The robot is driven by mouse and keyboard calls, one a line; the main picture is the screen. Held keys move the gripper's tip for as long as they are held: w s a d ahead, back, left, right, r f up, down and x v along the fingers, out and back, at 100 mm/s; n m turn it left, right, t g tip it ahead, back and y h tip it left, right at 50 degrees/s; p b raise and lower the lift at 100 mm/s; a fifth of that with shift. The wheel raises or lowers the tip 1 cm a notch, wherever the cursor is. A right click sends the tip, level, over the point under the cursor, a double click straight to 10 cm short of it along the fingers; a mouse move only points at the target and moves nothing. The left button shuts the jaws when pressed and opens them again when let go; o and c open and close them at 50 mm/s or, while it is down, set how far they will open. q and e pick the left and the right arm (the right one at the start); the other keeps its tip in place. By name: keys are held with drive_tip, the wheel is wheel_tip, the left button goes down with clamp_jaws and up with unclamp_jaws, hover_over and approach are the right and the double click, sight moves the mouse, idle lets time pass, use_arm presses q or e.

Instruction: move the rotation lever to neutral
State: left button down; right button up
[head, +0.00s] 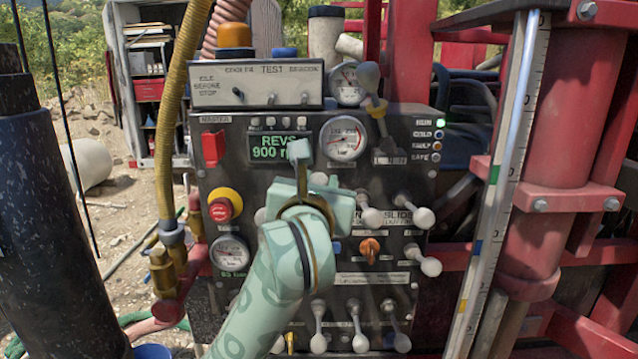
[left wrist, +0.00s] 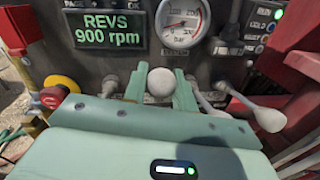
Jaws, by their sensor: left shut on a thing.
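My left gripper (head: 311,172) is in front of the middle of the dark control panel (head: 375,180). In the left wrist view its two green fingers (left wrist: 160,88) are closed around the round, pale knob (left wrist: 161,82) of a lever. The knob sits between the fingertips, just below the gauge. Its shaft and label are hidden by the gripper and arm, so I cannot read whether this is the rotation lever or tell its exact tilt. My right gripper is not in view.
Pale-knobbed levers stand close on the right (head: 368,216) and further right (head: 423,218). A red emergency button (head: 222,207) is on the left, and the display (head: 277,148) reads REVS 900. More levers (head: 360,342) line the panel's bottom. A red frame (head: 540,150) bounds the right.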

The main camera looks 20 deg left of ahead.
use_arm(q)
drive_tip(key=f+t+b, duration=0.1)
drive_tip(key=b, duration=0.2)
drive_tip(key=s+f+t+b, duration=0.1)
drive_tip(key=f+b, duration=0.1)
drive_tip(key=b, duration=0.2)
drive_tip(key=s+f+t+b, duration=0.1)
drive_tip(key=f+b, duration=0.1)
drive_tip(key=b, duration=0.1)
drive_tip(key=shift+d+t+y+b, duration=0.3)
drive_tip(key=shift+b, duration=0.1)
drive_tip(key=c, duration=1.1)
unclamp_jaws()
drive_tip(key=shift+c, duration=0.2)
